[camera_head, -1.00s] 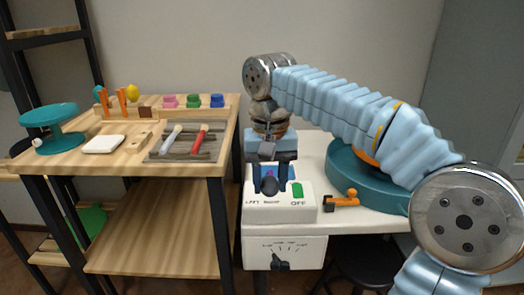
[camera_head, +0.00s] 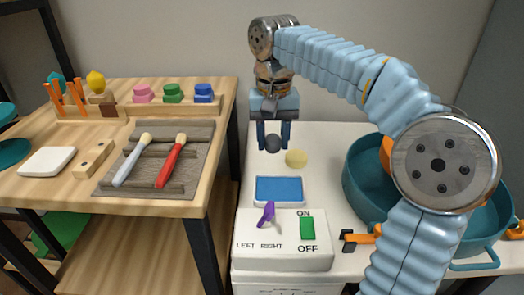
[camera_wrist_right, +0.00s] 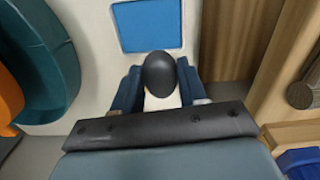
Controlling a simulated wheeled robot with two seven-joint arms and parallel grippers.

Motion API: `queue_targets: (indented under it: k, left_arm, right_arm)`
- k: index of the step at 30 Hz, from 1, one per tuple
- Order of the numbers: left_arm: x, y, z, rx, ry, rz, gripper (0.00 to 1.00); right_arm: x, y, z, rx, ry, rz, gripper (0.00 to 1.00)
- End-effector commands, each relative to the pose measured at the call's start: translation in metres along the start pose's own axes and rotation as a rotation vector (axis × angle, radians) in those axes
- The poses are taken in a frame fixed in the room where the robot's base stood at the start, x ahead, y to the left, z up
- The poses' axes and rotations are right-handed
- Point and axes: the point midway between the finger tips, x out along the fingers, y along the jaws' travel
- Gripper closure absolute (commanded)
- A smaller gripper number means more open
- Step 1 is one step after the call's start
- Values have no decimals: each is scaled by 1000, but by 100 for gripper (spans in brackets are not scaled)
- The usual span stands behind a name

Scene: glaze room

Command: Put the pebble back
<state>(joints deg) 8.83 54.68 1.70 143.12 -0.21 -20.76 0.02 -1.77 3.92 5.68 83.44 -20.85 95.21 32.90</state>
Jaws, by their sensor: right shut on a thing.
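The dark grey pebble (camera_head: 273,144) is held between the fingertips of my right gripper (camera_head: 272,138), over the back part of the white table. In the right wrist view the pebble (camera_wrist_right: 160,74) sits between the two blue fingers of the gripper (camera_wrist_right: 160,88). A pale yellow round spot (camera_head: 297,158) shows just right of and in front of the pebble. A blue rectangular pad (camera_head: 279,189) lies in front of the gripper; it also shows in the right wrist view (camera_wrist_right: 148,25). My left gripper is out of view.
A white control box (camera_head: 285,255) with a purple lever (camera_head: 267,213) and a green switch (camera_head: 307,228) stands in front. A teal basin (camera_head: 362,180) is at right. The wooden table at left holds a grey mat (camera_head: 205,150) with two tools.

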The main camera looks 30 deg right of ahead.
Motion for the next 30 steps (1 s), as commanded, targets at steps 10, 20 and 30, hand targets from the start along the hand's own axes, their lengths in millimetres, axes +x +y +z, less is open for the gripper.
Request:
queue_targets:
  k: [10, 20, 30]
  left_arm:
    - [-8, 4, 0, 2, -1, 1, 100]
    - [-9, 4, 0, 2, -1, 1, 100]
    - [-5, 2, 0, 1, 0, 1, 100]
  right_arm:
    - [57, -16, -78, 1, -2, 1, 82]
    - [83, -20, -99, 0, -1, 1, 82]
    - [112, -20, -98, 0, 1, 0, 82]
